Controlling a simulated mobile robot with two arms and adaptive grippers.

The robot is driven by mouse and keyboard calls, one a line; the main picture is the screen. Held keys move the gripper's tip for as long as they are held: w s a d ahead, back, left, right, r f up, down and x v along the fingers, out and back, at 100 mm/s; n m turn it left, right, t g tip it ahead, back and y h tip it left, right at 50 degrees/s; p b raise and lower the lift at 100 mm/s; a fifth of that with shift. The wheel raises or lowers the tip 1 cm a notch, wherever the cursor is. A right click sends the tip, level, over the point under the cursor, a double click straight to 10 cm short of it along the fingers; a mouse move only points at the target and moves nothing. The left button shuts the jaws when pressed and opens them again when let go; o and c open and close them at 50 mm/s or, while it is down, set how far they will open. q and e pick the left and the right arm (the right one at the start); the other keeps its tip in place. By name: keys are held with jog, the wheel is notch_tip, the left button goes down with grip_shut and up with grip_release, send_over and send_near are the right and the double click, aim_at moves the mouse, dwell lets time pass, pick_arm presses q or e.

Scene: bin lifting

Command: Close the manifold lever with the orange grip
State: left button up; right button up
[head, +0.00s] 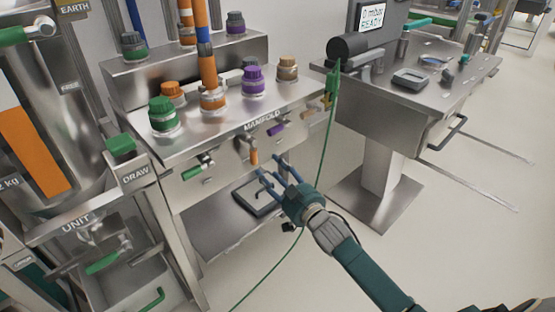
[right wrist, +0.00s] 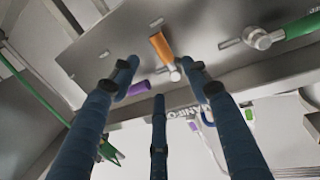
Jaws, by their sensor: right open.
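The manifold lever with the orange grip (head: 253,157) is on the front panel of the manifold (head: 262,124). In the head view the grip hangs roughly downward from its pivot. My right gripper (head: 269,172) is open and empty, just below and to the right of the orange grip, with its fingers pointing toward the panel. In the right wrist view the orange grip (right wrist: 161,46) shows ahead, between and beyond the spread fingers (right wrist: 160,80). I see no finger clearly touching it. My left gripper is out of view.
A green-grip lever (head: 197,170) is left of the orange one and a purple-grip lever (head: 277,128) is right of it. A green cable (head: 325,150) hangs right of the manifold. Capped ports (head: 213,98) stand on top. A steel bench (head: 400,100) stands at right.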

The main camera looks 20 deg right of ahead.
aim_at(256, 151)
jog(key=w, duration=0.3)
jog(key=w+a+r+b, duration=0.1)
jog(key=w, duration=0.6)
jog(key=shift+w+a+r+b, duration=0.1)
jog(key=shift+a+r+b, duration=0.2)
jog(key=shift+a, duration=0.1)
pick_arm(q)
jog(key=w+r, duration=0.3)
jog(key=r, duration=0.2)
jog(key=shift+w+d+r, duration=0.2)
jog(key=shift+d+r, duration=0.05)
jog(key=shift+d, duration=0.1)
pick_arm(e)
jog(key=shift+w, duration=0.35)
jog(key=shift+c, duration=0.5)
grip_shut()
